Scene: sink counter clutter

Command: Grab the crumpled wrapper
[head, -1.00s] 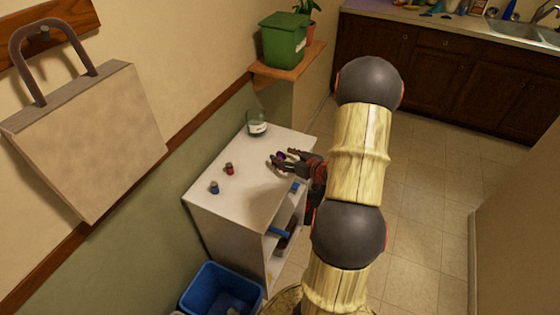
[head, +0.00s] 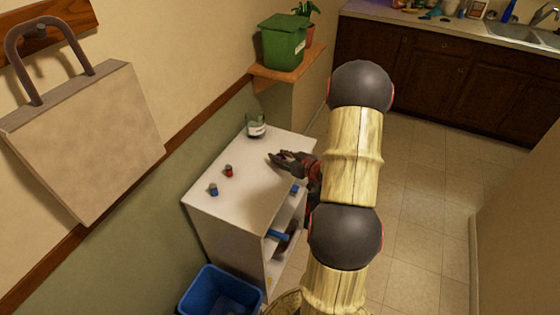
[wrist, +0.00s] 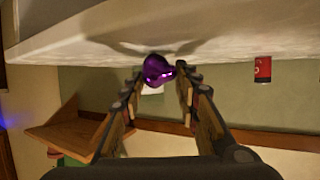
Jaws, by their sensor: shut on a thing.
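The crumpled wrapper (wrist: 157,70) is a small shiny purple lump in the wrist view. It sits between the fingertips of my gripper (wrist: 160,75), which is shut on it. The white cabinet top runs across the upper part of that view, with a shadow of the fingers on it. In the head view my gripper (head: 277,158) is over the right side of the white cabinet top (head: 240,200), reaching in from the right. The wrapper is hidden by the fingers there.
A red can (head: 229,171), a blue can (head: 213,189) and a glass jar (head: 256,126) stand on the cabinet. The red can also shows in the wrist view (wrist: 263,70). A green bin (head: 283,42) stands on a wall shelf. A blue bin (head: 215,290) is below.

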